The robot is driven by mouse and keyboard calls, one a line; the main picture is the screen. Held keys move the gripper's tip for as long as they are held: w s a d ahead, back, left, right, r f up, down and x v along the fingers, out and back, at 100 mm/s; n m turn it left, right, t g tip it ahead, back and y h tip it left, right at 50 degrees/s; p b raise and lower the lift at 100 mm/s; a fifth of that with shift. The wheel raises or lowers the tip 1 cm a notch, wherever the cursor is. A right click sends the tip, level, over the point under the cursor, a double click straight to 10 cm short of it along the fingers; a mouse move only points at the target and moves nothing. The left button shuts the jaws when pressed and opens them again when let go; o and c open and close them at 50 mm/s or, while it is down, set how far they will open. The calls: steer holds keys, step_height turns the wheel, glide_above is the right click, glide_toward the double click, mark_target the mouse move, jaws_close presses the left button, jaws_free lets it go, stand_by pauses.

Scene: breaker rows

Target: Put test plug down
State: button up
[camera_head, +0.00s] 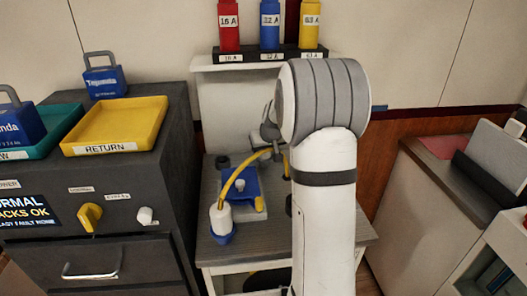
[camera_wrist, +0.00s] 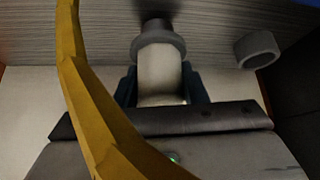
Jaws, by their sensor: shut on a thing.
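My gripper (camera_wrist: 161,82) is shut on a white cylinder with a grey collar, which I take to be the test plug (camera_wrist: 159,65). One dark blue finger is on each side of it. Its collar end lies against or close to a dark round part near a grained grey surface; contact is unclear. A yellow cable (camera_head: 233,182) arcs from a white piece (camera_head: 221,216) in a blue base (camera_head: 222,236) toward my arm. The cable (camera_wrist: 88,105) passes close to the wrist camera.
A grey-topped stand (camera_head: 262,250) carries a blue device (camera_head: 246,187). A grey ring (camera_wrist: 257,49) shows at right in the wrist view. Red, blue and yellow breakers stand on a shelf (camera_head: 225,63) above. A dark cabinet at left bears a yellow RETURN tray (camera_head: 78,151).

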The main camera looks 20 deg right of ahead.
steer(key=shift+f, duration=0.25)
steer(key=shift+f, duration=0.2)
steer(key=o, duration=1.1)
steer(key=shift+s, duration=0.1)
steer(key=shift+r, duration=0.2)
steer(key=shift+s+r, duration=0.1)
steer(key=shift+r, duration=0.15)
steer(key=v, duration=1.1)
steer(key=shift+s+a+r, duration=0.1)
steer(key=shift+s+r, duration=0.05)
steer(key=shift+r, duration=0.05)
